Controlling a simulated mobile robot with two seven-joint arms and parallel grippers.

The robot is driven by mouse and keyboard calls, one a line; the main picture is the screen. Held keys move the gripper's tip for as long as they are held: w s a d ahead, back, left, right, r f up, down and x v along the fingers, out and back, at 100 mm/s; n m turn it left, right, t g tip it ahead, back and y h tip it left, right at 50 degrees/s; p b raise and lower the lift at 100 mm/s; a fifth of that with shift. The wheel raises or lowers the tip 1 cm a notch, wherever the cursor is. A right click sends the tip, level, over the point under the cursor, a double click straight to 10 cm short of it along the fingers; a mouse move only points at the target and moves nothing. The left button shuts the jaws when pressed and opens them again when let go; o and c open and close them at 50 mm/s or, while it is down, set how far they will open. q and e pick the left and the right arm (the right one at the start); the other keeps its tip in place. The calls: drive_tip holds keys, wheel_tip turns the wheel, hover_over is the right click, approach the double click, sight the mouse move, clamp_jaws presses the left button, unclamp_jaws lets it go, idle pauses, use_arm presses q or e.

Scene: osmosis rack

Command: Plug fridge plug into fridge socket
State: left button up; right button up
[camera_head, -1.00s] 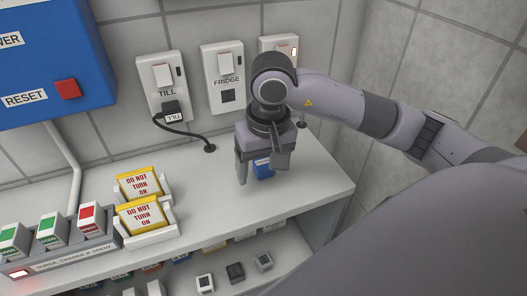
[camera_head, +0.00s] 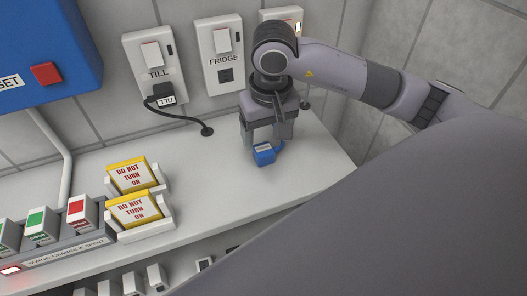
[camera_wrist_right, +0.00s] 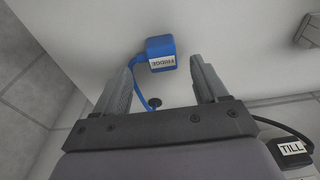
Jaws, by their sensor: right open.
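The blue fridge plug (camera_head: 264,155), labelled FRIDGE, rests on the white counter below my right gripper. It also shows in the right wrist view (camera_wrist_right: 161,53), just beyond the fingertips and roughly centred between them, with its blue cable running back past the left finger. My right gripper (camera_head: 265,147) is open, and its fingers (camera_wrist_right: 163,65) show a gap with nothing held. The fridge socket (camera_head: 226,75) is the dark outlet on the wall plate marked FRIDGE, under its switch, and it looks empty. My left gripper is out of view.
The till plug (camera_head: 161,98) sits in the TILL socket, its black cable running to a counter hole. Two DO NOT TURN ON signs (camera_head: 135,208) stand in white holders on the counter. A third wall plate (camera_head: 283,18) is partly behind my right arm. Counter beside the plug is clear.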

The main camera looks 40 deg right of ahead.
sight(264, 149)
drive_tip(key=shift+f, duration=0.15)
drive_tip(key=shift+f, duration=0.1)
drive_tip(key=shift+w+f+p, duration=0.15)
drive_tip(key=shift+w+f, duration=0.05)
drive_tip(key=shift+f, duration=0.65)
drive_tip(key=shift+w+f+p, duration=0.1)
drive_tip(key=shift+w+f, duration=0.05)
drive_tip(key=shift+f, duration=0.65)
drive_tip(key=shift+w+f+p, duration=0.15)
drive_tip(key=shift+w+f, duration=0.05)
drive_tip(key=shift+f, duration=0.65)
drive_tip(key=c, duration=1)
